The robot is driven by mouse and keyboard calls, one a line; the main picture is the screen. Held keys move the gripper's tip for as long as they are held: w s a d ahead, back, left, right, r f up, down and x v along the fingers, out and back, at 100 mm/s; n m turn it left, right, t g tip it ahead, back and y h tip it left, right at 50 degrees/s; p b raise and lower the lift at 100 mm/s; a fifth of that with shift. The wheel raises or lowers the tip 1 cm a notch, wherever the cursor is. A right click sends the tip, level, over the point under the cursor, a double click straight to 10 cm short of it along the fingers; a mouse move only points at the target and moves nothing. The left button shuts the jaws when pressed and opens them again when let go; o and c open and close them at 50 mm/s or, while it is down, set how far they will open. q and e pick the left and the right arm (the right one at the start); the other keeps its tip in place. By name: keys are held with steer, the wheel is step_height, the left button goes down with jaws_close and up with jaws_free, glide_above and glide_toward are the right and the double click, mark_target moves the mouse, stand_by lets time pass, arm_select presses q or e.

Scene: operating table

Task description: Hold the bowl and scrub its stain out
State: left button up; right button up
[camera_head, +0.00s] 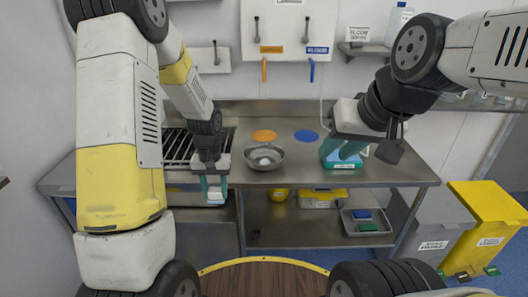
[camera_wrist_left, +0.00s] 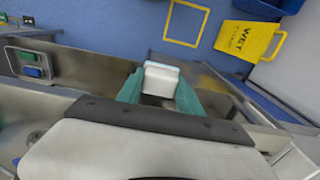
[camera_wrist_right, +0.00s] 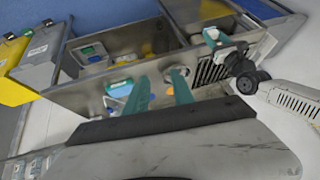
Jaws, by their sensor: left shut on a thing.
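The metal bowl (camera_head: 265,157) sits upright on the steel table, with a pale patch inside; I cannot tell whether this is the stain. It also shows in the right wrist view (camera_wrist_right: 177,74), partly behind a finger. My left gripper (camera_head: 213,190) is shut on a white block with a light blue layer (camera_wrist_left: 162,80), which looks like a sponge. It holds the block at the table's front edge, left of the bowl and apart from it. My right gripper (camera_wrist_right: 160,90) is open and empty, above the table right of the bowl, and does not touch it.
A slatted rack (camera_head: 180,146) lies left of the bowl. An orange disc (camera_head: 264,136) and a blue disc (camera_head: 306,136) lie behind it. Bins (camera_head: 485,220) stand at the right.

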steer(key=w+a+f+m+t, duration=0.1)
steer(key=w+a+f, duration=0.15)
steer(key=w, duration=0.45)
steer(key=w+a+f+m+t+y, duration=0.1)
steer(key=w+a+f, duration=0.1)
steer(key=w+a, duration=0.3)
steer(key=w+a+f+m+t, duration=0.1)
steer(key=w+a+f, duration=0.1)
steer(key=w, duration=0.6)
steer(key=w+f+m+t+h, duration=0.2)
steer(key=w+f+h, duration=0.1)
steer(key=f, duration=0.6)
steer(key=w+f+m+t+h, duration=0.15)
steer(key=w+f+h, duration=0.25)
steer(key=f, duration=0.4)
steer(key=shift+n+y, duration=0.25)
steer(key=shift+y, duration=0.05)
steer(key=x, duration=1.1)
steer(key=shift+w+d+r, duration=0.1)
steer(key=shift+w, duration=0.05)
jaws_close()
